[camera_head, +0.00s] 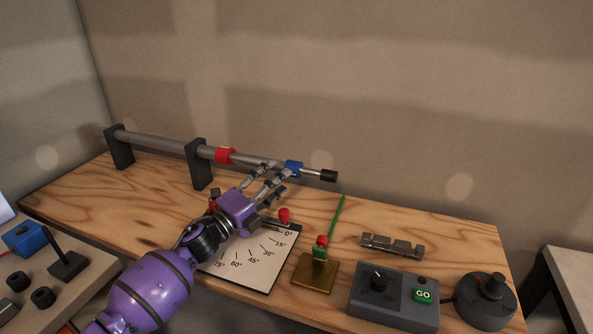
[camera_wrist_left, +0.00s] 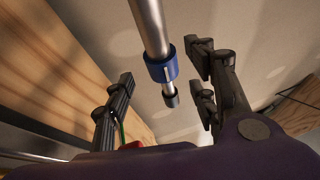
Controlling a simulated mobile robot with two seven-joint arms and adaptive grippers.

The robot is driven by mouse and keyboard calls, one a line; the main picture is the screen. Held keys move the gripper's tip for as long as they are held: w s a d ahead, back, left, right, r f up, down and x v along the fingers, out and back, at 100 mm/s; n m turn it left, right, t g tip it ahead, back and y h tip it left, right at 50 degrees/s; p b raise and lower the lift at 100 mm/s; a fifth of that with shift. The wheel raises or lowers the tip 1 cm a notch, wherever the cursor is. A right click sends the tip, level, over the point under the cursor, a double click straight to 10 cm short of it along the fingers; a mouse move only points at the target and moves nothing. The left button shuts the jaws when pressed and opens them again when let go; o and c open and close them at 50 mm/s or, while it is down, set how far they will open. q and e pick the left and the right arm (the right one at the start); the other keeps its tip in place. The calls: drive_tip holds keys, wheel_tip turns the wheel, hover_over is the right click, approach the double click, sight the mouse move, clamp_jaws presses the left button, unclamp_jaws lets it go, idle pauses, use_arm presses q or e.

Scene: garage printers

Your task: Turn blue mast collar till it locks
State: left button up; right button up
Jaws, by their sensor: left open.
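The blue mast collar (camera_head: 292,168) sits around a grey horizontal mast (camera_head: 160,142), near its black-tipped right end. A small white mark shows on the collar in the left wrist view (camera_wrist_left: 160,67). My left gripper (camera_head: 274,172) reaches up to the mast from the front, its fingertips close to the collar's left side. In the left wrist view its fingers (camera_wrist_left: 163,85) are spread apart, and the collar appears in the gap between them. I see no clear contact. A red collar (camera_head: 225,156) sits further left on the mast. My right gripper is not in view.
Two black brackets hold the mast above the wooden bench (camera_head: 70,195). An angle chart (camera_head: 255,268) lies under my left arm. A brass plate (camera_head: 315,274) with a green rod, a grey control box (camera_head: 393,300) and a dark round knob unit (camera_head: 487,300) stand to the right.

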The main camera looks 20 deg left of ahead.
sight(292, 169)
use_arm(q)
drive_tip(key=x, duration=0.5)
drive_tip(key=shift+r, duration=0.1)
drive_tip(key=shift+w+d+r, duration=0.1)
drive_tip(key=shift+w+d, duration=0.15)
drive_tip(key=shift+w, duration=0.2)
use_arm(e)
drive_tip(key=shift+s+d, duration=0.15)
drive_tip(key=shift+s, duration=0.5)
use_arm(q)
drive_tip(key=shift+c, duration=0.2)
